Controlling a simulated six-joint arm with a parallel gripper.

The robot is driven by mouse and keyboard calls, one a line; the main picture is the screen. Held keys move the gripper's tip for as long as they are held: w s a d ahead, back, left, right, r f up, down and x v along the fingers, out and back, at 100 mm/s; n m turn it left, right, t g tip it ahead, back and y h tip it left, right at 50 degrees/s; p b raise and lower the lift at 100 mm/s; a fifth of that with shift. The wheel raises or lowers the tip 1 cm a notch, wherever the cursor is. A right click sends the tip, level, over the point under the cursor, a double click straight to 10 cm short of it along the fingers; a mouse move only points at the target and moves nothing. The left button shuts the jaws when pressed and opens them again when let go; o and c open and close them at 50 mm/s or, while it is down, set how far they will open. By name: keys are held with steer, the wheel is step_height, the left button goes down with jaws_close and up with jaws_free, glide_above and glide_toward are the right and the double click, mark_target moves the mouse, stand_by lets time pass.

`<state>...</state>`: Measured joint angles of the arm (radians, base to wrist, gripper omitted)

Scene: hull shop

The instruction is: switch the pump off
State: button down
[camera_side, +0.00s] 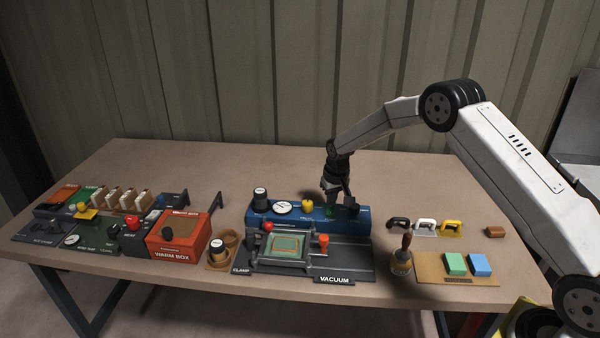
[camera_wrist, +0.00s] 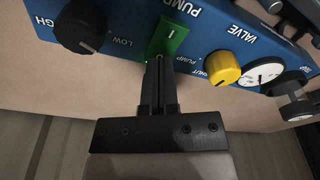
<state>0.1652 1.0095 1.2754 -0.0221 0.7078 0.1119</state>
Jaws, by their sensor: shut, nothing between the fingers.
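The pump switch (camera_wrist: 177,36) is a green rocker with a white "I" mark, under the word PUMP on a blue panel (camera_wrist: 119,43). In the wrist view the fingertips of my gripper (camera_wrist: 160,64) are shut and empty, right at the rocker's lower edge. I cannot tell whether they touch it. In the side view my gripper (camera_side: 333,207) points down over the right part of the blue panel (camera_side: 238,216).
A black HIGH/LOW knob (camera_wrist: 80,27) sits left of the switch in the wrist view. A yellow valve knob (camera_wrist: 223,68) and a gauge (camera_wrist: 262,73) sit to its right. In front of the panel stands the clamp and vacuum fixture (camera_side: 352,262). The table behind is clear.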

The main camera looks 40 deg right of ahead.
mark_target(332, 208)
steer(key=shift+f, duration=0.25)
steer(key=shift+r, duration=0.1)
stand_by(0.3)
steer(key=shift+r, duration=3.4)
steer(key=shift+s+r, duration=0.1)
steer(key=shift+s+a+r, duration=0.15)
steer(key=shift+s+a, duration=0.05)
steer(key=s+a+r+n, duration=0.1)
steer(key=s+a, duration=0.2)
steer(key=s, duration=0.6)
steer(key=s+a+r+n, duration=0.1)
steer(key=s+a, duration=0.2)
steer(key=s, duration=0.7)
steer(key=s+a+r+n, duration=0.1)
steer(key=s+a, duration=0.2)
steer(key=s, duration=0.7)
steer(key=shift+a+r+t, duration=0.25)
steer(key=shift+r+t, duration=0.1)
steer(key=shift+t, duration=0.05)
steer(key=shift+s, duration=0.1)
